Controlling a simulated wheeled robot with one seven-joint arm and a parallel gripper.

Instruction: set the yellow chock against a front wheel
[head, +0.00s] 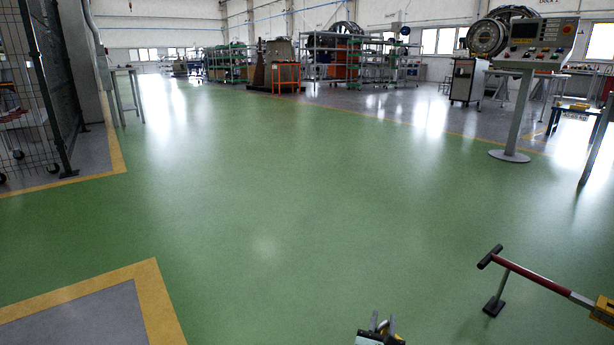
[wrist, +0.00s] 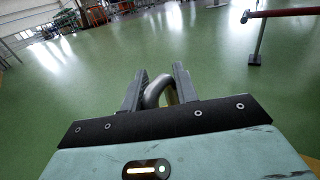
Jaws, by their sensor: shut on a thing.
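My gripper (head: 383,325) shows at the bottom edge of the head view. In the wrist view, my gripper (wrist: 160,82) has its two dark fingers on either side of a grey curved handle (wrist: 155,92). A small patch of yellow, likely the yellow chock (wrist: 172,98), shows behind the handle between the fingers; most of it is hidden. The held thing is above the green floor. No front wheel can be clearly made out near my gripper.
A red bar with a black T-handle (head: 538,279) and black foot stands at the lower right, joined to a yellow body (head: 604,309). A control panel pedestal (head: 517,110) stands at the right. A mesh cage (head: 30,90) is at left. The green floor (head: 270,190) ahead is clear.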

